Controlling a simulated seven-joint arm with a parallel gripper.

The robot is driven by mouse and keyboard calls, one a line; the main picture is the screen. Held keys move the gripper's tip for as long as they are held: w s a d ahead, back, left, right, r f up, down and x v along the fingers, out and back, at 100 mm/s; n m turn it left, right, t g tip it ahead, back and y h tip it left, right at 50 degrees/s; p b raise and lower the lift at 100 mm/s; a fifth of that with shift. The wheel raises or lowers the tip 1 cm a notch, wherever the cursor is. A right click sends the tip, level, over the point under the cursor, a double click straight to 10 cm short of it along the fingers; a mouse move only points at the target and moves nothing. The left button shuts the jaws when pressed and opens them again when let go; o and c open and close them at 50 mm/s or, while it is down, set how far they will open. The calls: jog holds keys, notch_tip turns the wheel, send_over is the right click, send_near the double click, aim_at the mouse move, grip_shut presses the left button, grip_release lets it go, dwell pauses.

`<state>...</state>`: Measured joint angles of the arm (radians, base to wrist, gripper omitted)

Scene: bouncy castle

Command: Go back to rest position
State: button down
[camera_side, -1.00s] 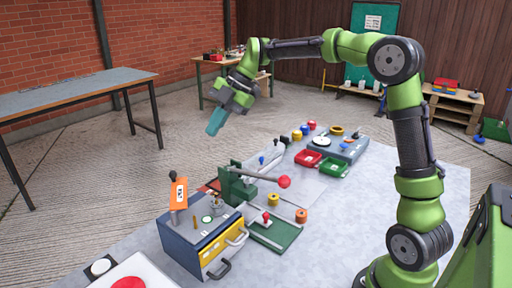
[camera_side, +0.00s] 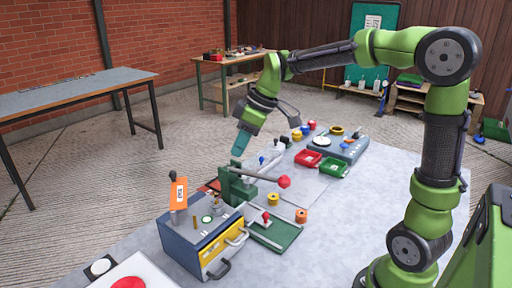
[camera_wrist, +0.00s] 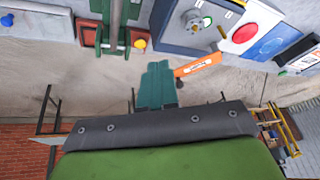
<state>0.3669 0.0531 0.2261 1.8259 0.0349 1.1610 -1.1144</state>
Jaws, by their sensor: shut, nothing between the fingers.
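My gripper (camera_side: 240,145) is shut and empty. In the side view its teal fingers point down and hang in the air, above or behind the green lever press (camera_side: 232,182); the exact gap cannot be told. In the wrist view the teal fingers (camera_wrist: 157,85) are together with nothing between them. The press, with its long grey lever and red knob (camera_side: 284,182), stands behind the blue and yellow drawer box (camera_side: 190,238). An orange tag (camera_wrist: 198,66) on the box lies close to the fingertips in the wrist picture.
Red (camera_side: 307,158) and green (camera_side: 334,168) trays, small coloured spools and a grey device (camera_side: 322,146) sit farther back on the grey work surface (camera_side: 385,185). A white panel with a red disc (camera_side: 128,283) is at the front left.

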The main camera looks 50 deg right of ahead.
jog(key=s+a+m+t+h, duration=0.1)
jog(key=s+a+m+t, duration=0.2)
jog(key=s+m, duration=0.6)
jog(key=s, duration=0.8)
jog(key=shift+s+a+m, duration=0.15)
jog(key=shift+a+m, duration=0.05)
jog(key=shift+m, duration=0.2)
